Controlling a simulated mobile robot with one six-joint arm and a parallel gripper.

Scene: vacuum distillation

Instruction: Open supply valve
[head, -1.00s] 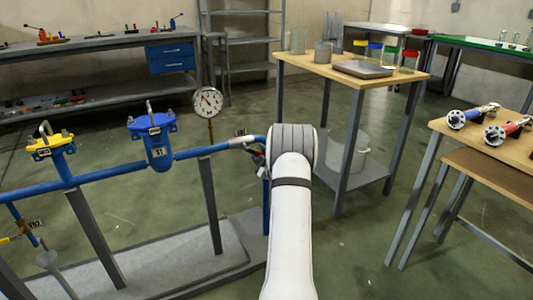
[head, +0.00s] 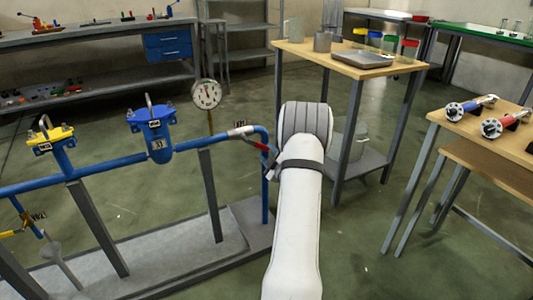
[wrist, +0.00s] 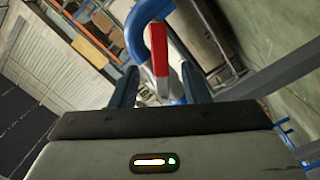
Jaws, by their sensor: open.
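The supply valve's red handle (head: 258,146) shows at the right end of the blue pipe, just left of my arm, beside a pale section of the pipe (head: 240,130). In the wrist view the red handle (wrist: 159,50) stands upright in the picture, below the blue pipe bend (wrist: 150,12). My gripper (wrist: 160,84) is open, with one dark finger on each side of the handle's lower end. I see no finger touching the handle. In the head view my arm hides most of the gripper.
A dial gauge (head: 207,95) and a blue filter housing (head: 152,132) stand along the pipe to the left. A yellow-topped housing (head: 50,137) is further left. A wooden table (head: 350,62) with a tray stands behind my arm.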

